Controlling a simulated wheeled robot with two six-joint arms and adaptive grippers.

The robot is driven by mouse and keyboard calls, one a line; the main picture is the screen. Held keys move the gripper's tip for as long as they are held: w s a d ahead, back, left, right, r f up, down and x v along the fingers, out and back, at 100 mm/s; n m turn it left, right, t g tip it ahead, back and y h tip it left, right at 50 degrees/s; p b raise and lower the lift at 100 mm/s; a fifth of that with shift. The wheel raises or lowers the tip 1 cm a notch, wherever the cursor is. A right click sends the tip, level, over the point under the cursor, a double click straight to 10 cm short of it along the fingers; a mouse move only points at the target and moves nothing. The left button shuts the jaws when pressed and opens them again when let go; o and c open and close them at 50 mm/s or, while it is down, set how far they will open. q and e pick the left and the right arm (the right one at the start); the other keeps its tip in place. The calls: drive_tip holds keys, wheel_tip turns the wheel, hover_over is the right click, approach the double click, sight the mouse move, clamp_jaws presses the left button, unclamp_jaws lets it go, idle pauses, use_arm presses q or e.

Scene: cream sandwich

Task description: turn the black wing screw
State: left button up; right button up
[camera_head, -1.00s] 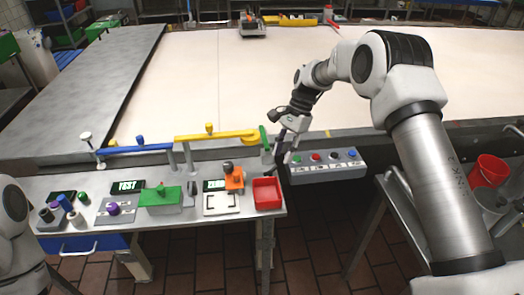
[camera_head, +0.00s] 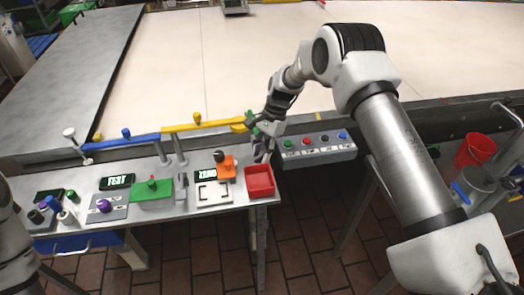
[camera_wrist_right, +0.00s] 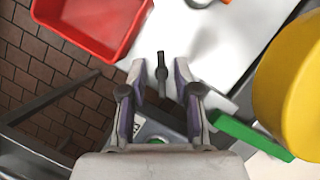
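The black wing screw (camera_wrist_right: 161,76) shows in the right wrist view as a narrow dark upright piece at the edge of the pale metal table. My right gripper (camera_wrist_right: 159,72) is open, with one finger on each side of the screw and a visible gap to each. In the head view my right gripper (camera_head: 262,152) is at the table's right end, just behind the red tray (camera_head: 259,181), and the screw cannot be made out there. My left gripper is out of view; only part of the left arm shows at the lower left.
The yellow bar (camera_wrist_right: 292,95) and a green lever (camera_wrist_right: 252,137) are close to the right of my right gripper. The red tray also shows at the upper left of the wrist view (camera_wrist_right: 92,24). A button box (camera_head: 318,148) is right of the gripper. An orange device (camera_head: 226,168) stands left of the tray.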

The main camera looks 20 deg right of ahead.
clamp_jaws()
drive_tip(key=shift+m, duration=0.5)
drive_tip(key=m+t+p, duration=0.1)
drive_tip(key=m, duration=0.2)
drive_tip(key=shift+s+p, duration=0.1)
drive_tip(key=shift+p, duration=0.25)
drive_tip(key=m+t+p, duration=0.1)
drive_tip(key=m+t, duration=0.1)
drive_tip(key=m, duration=0.2)
drive_tip(key=shift+f+p, duration=0.1)
drive_tip(key=shift+p, duration=0.2)
drive_tip(key=m+t, duration=0.1)
drive_tip(key=m, duration=0.2)
drive_tip(key=shift+a+h, duration=0.1)
drive_tip(key=shift+h, duration=0.2)
drive_tip(key=shift+s+f+m+t+h, duration=0.1)
drive_tip(key=shift+m+t+h, duration=0.15)
drive_tip(key=shift+m, duration=0.6)
drive_tip(key=shift+f+m+t+h, duration=0.15)
drive_tip(key=shift+m+t, duration=0.1)
drive_tip(key=shift+m, duration=0.6)
drive_tip(key=shift+r+m, duration=0.1)
drive_tip(key=shift+m, duration=0.2)
